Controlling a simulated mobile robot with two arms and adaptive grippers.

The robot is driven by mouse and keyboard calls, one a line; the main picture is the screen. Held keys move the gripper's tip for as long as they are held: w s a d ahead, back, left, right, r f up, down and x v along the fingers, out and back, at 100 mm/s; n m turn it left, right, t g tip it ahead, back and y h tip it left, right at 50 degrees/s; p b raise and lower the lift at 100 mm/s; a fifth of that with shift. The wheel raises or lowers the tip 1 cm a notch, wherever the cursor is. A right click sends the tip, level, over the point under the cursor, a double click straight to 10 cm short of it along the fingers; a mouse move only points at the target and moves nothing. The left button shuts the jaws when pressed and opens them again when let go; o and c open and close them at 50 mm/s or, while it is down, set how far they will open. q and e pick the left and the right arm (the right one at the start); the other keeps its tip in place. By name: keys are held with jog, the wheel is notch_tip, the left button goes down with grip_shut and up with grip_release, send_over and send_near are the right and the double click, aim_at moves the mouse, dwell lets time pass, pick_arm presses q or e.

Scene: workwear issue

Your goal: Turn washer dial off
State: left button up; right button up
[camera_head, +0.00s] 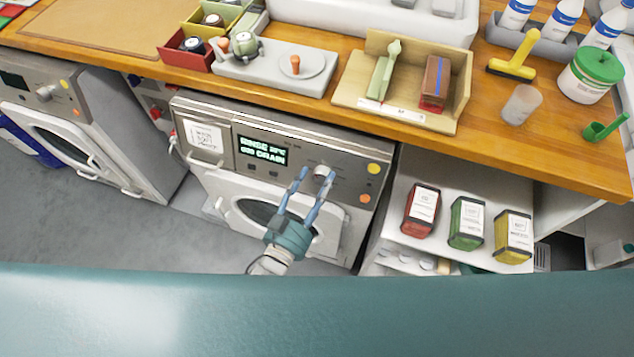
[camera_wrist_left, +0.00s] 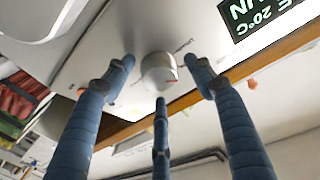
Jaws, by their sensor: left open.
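The washer (camera_head: 355,165) stands under the wooden counter, its lit display (camera_head: 262,150) showing rinse and drain text. Its round pale dial (camera_head: 320,170) sits on the front panel, right of the display in the head view. In the left wrist view the dial (camera_wrist_left: 158,72) has a small red mark on its side. My left gripper (camera_head: 315,177) is open, its blue fingers pointing at the panel. In the wrist view two fingertips are on either side of the dial and a third finger is below it, with gaps visible. Contact with the panel cannot be told. My right gripper is not in view.
A yellow button (camera_head: 374,169) and an orange button (camera_head: 365,198) are right of the dial. A second washer (camera_head: 75,130) stands left. Right of the washer, an open shelf (camera_head: 455,185) holds red, green and yellow labelled containers. The counter edge overhangs above.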

pick_arm(q)
jog(key=c, duration=1.1)
jog(key=shift+r, duration=0.1)
